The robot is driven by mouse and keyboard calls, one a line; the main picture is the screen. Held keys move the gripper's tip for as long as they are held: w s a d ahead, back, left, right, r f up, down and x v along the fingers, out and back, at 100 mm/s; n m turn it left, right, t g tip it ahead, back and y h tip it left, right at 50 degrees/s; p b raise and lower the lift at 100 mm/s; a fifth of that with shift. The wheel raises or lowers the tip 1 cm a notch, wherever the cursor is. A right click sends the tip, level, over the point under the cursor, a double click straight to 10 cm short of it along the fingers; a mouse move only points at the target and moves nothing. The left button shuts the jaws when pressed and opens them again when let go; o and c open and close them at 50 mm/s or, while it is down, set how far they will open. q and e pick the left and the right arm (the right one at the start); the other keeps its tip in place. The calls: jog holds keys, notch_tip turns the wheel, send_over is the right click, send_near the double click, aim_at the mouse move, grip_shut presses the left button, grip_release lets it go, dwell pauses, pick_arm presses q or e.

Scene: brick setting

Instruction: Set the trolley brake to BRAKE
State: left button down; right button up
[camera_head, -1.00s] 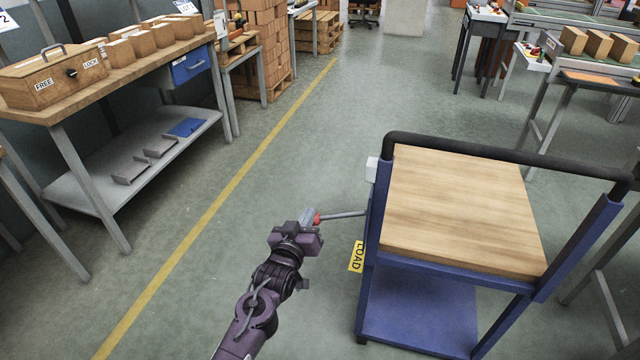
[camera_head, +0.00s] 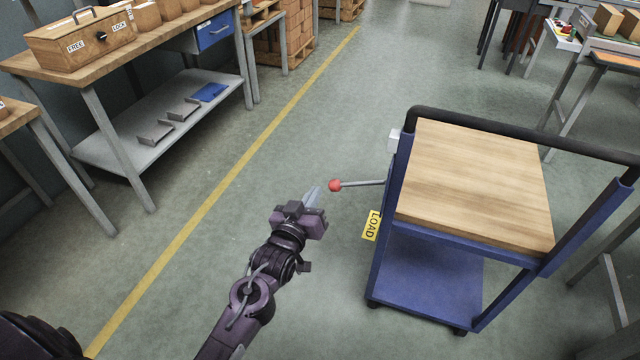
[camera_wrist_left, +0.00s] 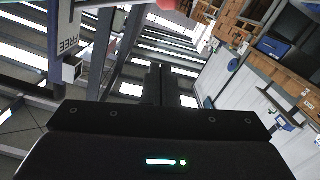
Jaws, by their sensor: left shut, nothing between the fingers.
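The blue trolley (camera_head: 425,280) with a wooden top (camera_head: 475,185) stands at the right in the head view. A grey lever (camera_head: 362,183) with a red knob (camera_head: 334,185) sticks out leftward from its left side. My left gripper (camera_head: 313,196) is shut and empty, just left of the knob, with a small visible gap in the head view. In the left wrist view the shut fingers (camera_wrist_left: 162,84) point away, a red patch of the knob (camera_wrist_left: 140,3) shows at the top edge, and a plate reads FREE (camera_wrist_left: 69,45). No BRAKE label is readable. My right gripper is out of view.
A yellow LOAD sign (camera_head: 371,226) sits at the trolley's left side, below the lever. A black handle bar (camera_head: 520,138) runs along the trolley's far edge. A workbench (camera_head: 150,50) stands at the far left. The floor between bench and trolley is clear, with a yellow line (camera_head: 230,175).

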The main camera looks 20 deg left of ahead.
pick_arm(q)
jog(key=shift+s+r, duration=0.1)
jog(key=shift+s, duration=1.05)
